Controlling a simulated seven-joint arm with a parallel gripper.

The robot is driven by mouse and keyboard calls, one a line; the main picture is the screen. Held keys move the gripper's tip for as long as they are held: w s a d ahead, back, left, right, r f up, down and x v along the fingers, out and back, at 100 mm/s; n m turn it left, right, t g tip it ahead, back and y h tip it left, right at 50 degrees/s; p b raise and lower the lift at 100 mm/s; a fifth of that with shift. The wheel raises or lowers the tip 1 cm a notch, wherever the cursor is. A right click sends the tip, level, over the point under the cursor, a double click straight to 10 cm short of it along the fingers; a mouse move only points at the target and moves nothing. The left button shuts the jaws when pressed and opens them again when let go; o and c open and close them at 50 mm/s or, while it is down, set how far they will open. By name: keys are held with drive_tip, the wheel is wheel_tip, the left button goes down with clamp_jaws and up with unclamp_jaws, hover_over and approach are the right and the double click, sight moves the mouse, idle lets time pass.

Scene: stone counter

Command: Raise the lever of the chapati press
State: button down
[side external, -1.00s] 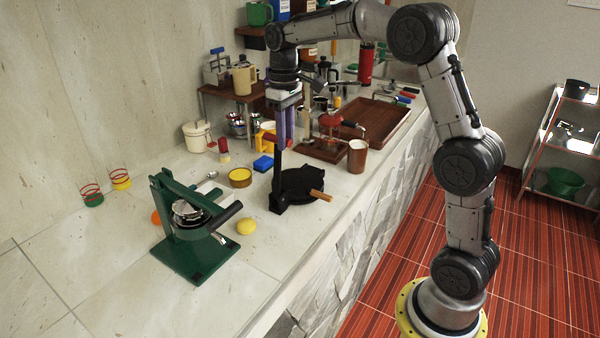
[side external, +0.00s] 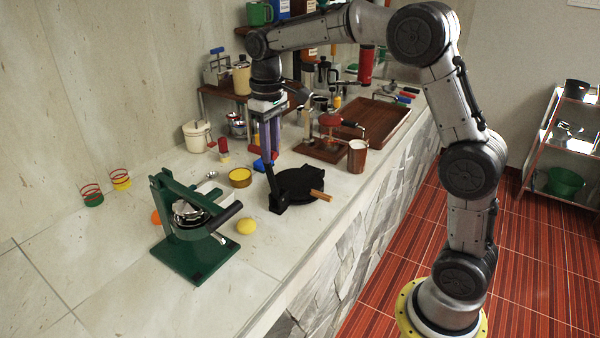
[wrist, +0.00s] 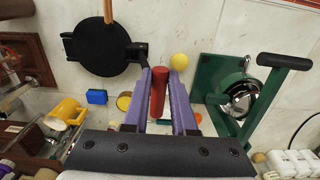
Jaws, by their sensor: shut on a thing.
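The chapati press (side external: 297,183) is black, with a round plate and a wooden handle (side external: 322,195) pointing right toward the counter's front edge. Its black lever (side external: 271,184) stands up from the base block at the left, leaning left, away from the plate. The lever's red grip (wrist: 158,95) is between my gripper's purple fingers in the wrist view. My gripper (side external: 267,158) points down and is shut on this grip, which the fingers partly hide in the side view. The press plate also shows at upper left in the wrist view (wrist: 105,48).
A green press (side external: 195,228) with a black handle stands left of the chapati press, with a yellow ball (side external: 246,226) between them. A brown cup (side external: 357,156) stands to the right.

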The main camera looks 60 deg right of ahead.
drive_tip(key=c, duration=0.9)
unclamp_jaws()
drive_tip(key=shift+r, duration=2.55)
